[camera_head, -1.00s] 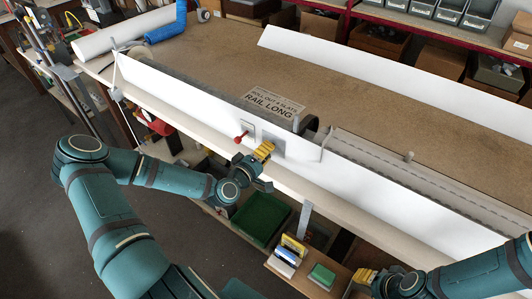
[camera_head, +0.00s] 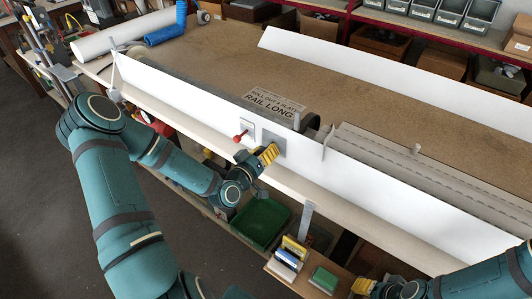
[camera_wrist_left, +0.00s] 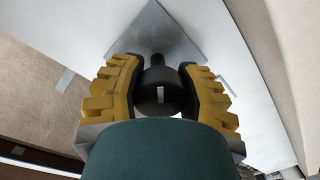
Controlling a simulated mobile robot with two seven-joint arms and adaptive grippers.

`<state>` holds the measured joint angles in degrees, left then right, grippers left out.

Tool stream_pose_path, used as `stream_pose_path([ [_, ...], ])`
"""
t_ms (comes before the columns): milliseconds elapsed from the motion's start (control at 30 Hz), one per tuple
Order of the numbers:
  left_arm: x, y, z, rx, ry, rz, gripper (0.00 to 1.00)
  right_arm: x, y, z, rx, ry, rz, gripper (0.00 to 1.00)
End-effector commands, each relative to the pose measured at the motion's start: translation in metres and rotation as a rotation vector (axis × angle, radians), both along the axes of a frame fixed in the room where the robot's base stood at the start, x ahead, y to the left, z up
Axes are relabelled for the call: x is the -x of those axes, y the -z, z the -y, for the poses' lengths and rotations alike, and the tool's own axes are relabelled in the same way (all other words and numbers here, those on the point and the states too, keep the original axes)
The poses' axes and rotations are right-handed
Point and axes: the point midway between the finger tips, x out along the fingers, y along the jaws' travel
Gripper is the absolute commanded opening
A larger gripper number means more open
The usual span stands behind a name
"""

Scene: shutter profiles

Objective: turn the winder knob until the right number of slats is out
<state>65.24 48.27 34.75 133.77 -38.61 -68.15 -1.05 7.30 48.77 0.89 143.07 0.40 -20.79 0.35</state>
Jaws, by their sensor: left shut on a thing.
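The winder knob (camera_wrist_left: 160,88) is black with a white mark and stands out from a grey square plate (camera_head: 274,140) on the white front board. My left gripper (camera_head: 268,154) is shut on it; its yellow fingers (camera_wrist_left: 160,85) clasp both sides in the left wrist view. Grey slats (camera_head: 430,165) lie flat behind the board on the right, with a small peg (camera_head: 416,149) on their far edge. A sign (camera_head: 274,101) asks to roll out slats, "RAIL LONG"; its number is unclear. My right gripper (camera_head: 363,284) is low at the bottom right, too small to judge.
A red-knobbed lever (camera_head: 239,137) sits just left of the plate. A thin upright tab (camera_head: 326,146) stands right of it. A green crate (camera_head: 262,221) and a small shelf with boxes (camera_head: 290,252) are below the bench. The brown bench top (camera_head: 370,95) behind is mostly clear.

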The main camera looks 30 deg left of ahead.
Motion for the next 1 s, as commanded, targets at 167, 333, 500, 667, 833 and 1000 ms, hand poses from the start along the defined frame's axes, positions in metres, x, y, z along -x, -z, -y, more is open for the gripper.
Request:
stream_pose_path([
  [167, 0.0029, 0.0058, 0.0014, -0.016, 0.004, -0.016, 0.00, 0.0005, 0.0020, -0.0001, 0.000, -0.001, -0.001, 0.47],
  [333, 0.0031, 0.0060, 0.0014, -0.019, 0.003, -0.016, 0.00, 0.0005, 0.0020, -0.0001, 0.000, 0.000, -0.001, 0.47],
  [500, 0.0032, 0.0062, 0.0014, -0.017, 0.003, -0.016, 0.00, 0.0005, 0.0019, 0.0000, 0.000, 0.000, -0.001, 0.47],
  [667, 0.0027, 0.0052, 0.0012, -0.018, 0.003, -0.014, 0.74, 0.0004, 0.0019, 0.0000, 0.000, 0.000, -0.001, 0.47],
  [833, 0.0016, 0.0031, 0.0007, -0.020, 0.002, -0.007, 0.74, 0.0003, 0.0018, -0.0001, 0.000, 0.000, -0.001, 0.47],
  [1000, 0.0043, 0.0023, 0.0003, -0.021, 0.001, -0.005, 0.74, 0.0001, 0.0015, -0.0001, 0.000, 0.000, -0.001, 0.47],
])
